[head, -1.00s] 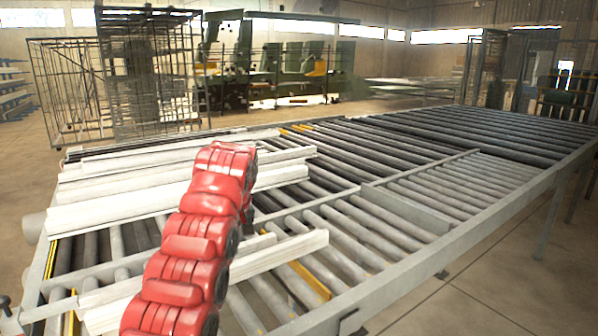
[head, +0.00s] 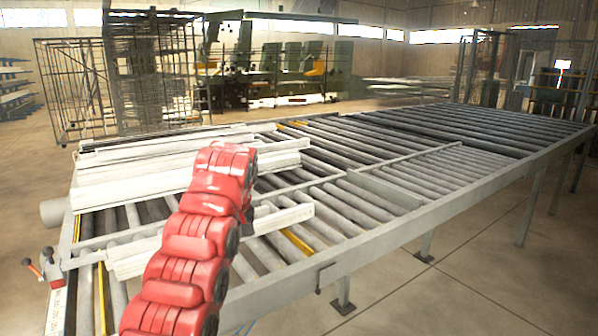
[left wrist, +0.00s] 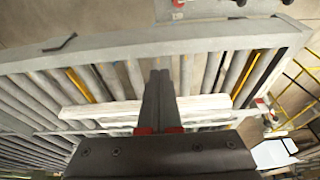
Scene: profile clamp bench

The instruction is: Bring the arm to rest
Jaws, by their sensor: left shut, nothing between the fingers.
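My left gripper (left wrist: 160,100) shows in the left wrist view with its two dark fingers together and nothing between them. It hangs over the roller bench, and its fingers overlap a white profile (left wrist: 210,104) in the picture. I cannot tell how high above it they are. In the head view my red arm (head: 187,255) rises in front of the bench and hides part of the profiles. A short white profile (head: 285,218) lies across the near rollers. My right gripper is in neither view.
The roller bench (head: 375,240) runs far to the right. Several long white profiles (head: 125,187) lie at its left. A clamp with red handles (head: 50,268) sits at the near left corner. Wire cages (head: 160,75) stand behind. The floor (head: 470,290) at the right is clear.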

